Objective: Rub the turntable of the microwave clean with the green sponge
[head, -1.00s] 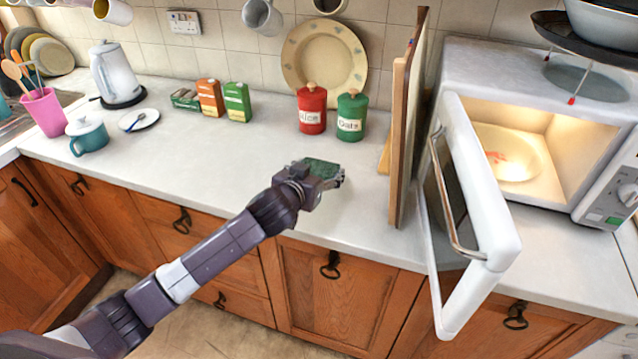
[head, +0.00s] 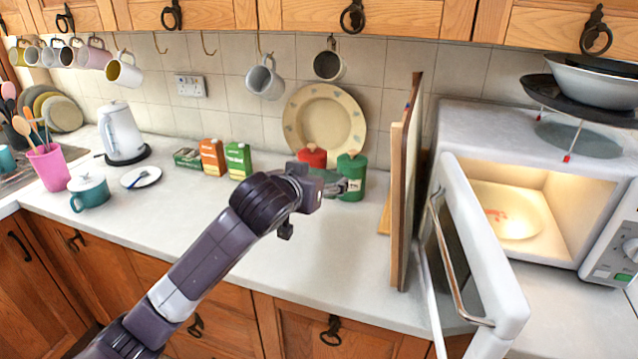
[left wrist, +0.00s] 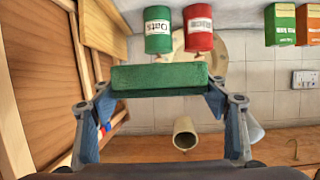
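The microwave (head: 480,122) stands at the right with its door (head: 480,255) swung open. Its pale turntable (head: 520,215) is inside under a warm light, with a red smear (head: 496,214) on it. My left gripper (head: 332,184) is raised above the counter in front of the canisters, left of the microwave and boards. In the left wrist view the green sponge (left wrist: 160,78) sits crosswise between the fingertips of my left gripper (left wrist: 160,95), which are shut on its ends. In the head view the sponge is mostly hidden or hard to make out. My right gripper is not in view.
Upright boards (head: 403,190) stand between my left gripper and the microwave door. Behind the gripper are a red canister (head: 312,156) and a green canister (head: 351,172). Mugs hang above, including a white mug (head: 264,78). Pans (head: 590,85) stand on a rack atop the microwave.

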